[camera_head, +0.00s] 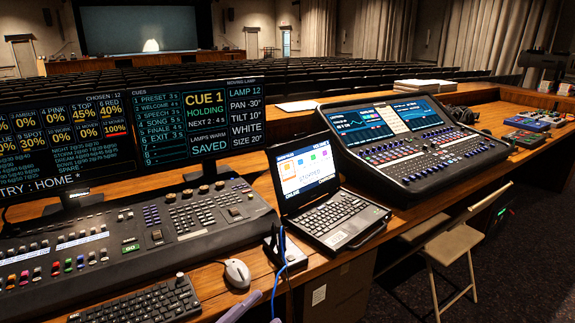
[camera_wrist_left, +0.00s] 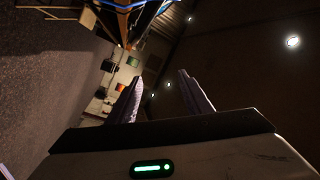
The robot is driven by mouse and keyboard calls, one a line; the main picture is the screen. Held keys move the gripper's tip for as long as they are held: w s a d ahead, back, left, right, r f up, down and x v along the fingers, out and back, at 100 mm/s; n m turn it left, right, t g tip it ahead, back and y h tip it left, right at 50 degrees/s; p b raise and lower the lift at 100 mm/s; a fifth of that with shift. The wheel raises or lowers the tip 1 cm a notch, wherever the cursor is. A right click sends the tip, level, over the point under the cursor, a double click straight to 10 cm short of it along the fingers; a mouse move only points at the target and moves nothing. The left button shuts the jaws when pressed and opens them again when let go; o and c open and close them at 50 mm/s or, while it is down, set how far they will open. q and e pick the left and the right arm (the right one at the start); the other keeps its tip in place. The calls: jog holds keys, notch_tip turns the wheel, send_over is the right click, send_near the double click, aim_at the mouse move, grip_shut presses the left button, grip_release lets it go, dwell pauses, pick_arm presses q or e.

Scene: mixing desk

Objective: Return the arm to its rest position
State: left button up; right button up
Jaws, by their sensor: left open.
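My left gripper (camera_head: 262,303) shows only at the bottom edge of the head view, as pale purple fingertips in front of the desk's front edge. In the left wrist view the two ribbed fingers of the left gripper (camera_wrist_left: 160,92) stand apart with nothing between them. The rest of the left arm is out of the head view. My right gripper is not in either view.
The wooden desk (camera_head: 262,190) carries a lighting console (camera_head: 190,215), a laptop (camera_head: 335,215), a sound mixer (camera_head: 430,150), a mouse (camera_head: 237,273) and a keyboard (camera_head: 150,300). A blue cable (camera_head: 279,270) hangs near my left fingertips. A folding chair (camera_head: 453,245) stands right.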

pick_arm(q)
jog(key=s+a+f+n+g+y, duration=0.1)
jog(key=s+a+f+n+y, duration=0.45)
jog(key=f, duration=0.25)
jog(key=s+a+f+n+y, duration=0.4)
jog(key=f+n, duration=0.3)
jog(key=s+a+f+n+g+y, duration=0.1)
jog(key=s+f+n+g, duration=0.3)
jog(key=s+f, duration=0.5)
jog(key=s+g, duration=0.1)
jog(key=s, duration=0.2)
jog(key=shift+s+a, duration=0.35)
jog(key=shift+n, duration=0.25)
dwell(0.6)
